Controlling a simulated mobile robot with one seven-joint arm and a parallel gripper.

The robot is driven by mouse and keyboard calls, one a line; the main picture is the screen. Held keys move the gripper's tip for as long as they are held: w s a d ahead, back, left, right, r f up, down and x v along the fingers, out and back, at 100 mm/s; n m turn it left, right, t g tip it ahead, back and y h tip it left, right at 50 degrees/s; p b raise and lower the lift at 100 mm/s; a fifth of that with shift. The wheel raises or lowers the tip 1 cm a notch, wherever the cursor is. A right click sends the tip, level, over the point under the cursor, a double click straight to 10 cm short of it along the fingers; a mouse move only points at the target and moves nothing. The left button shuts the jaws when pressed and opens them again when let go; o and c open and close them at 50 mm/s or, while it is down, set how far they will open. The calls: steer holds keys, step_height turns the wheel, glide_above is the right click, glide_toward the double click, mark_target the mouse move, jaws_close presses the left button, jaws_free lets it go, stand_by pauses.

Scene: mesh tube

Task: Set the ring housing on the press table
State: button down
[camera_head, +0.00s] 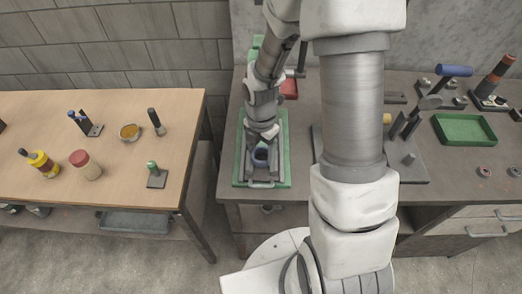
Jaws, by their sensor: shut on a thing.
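The ring housing (260,157) looks like a small dark blue ring with a round opening. It is at the fingertips of my gripper (261,147), which is shut on it. Both are over the grey press table (264,175) of the green press (240,160), at the left end of the grey bench. I cannot tell whether the ring touches the press table or hangs just above it. My arm comes down from above and hides much of the press's upright and part of the ring's far side.
A wooden table (110,105) with bottles and small stands is on the left, across a gap. On the grey bench (415,90), a green tray (466,129), a blue-handled tool (454,70) and metal fixtures stand right.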

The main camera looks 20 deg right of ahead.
steer(key=shift+f, duration=0.2)
jaws_free()
step_height(320, 180, up, 18)
steer(key=f+p, duration=0.1)
steer(key=s+r+m+t, duration=0.5)
steer(key=s+r+m, duration=0.7)
steer(key=m, duration=1.3)
steer(key=shift+s+d+r+t, duration=0.15)
steer(key=shift+s+r+t, duration=0.2)
steer(key=shift+s, duration=0.5)
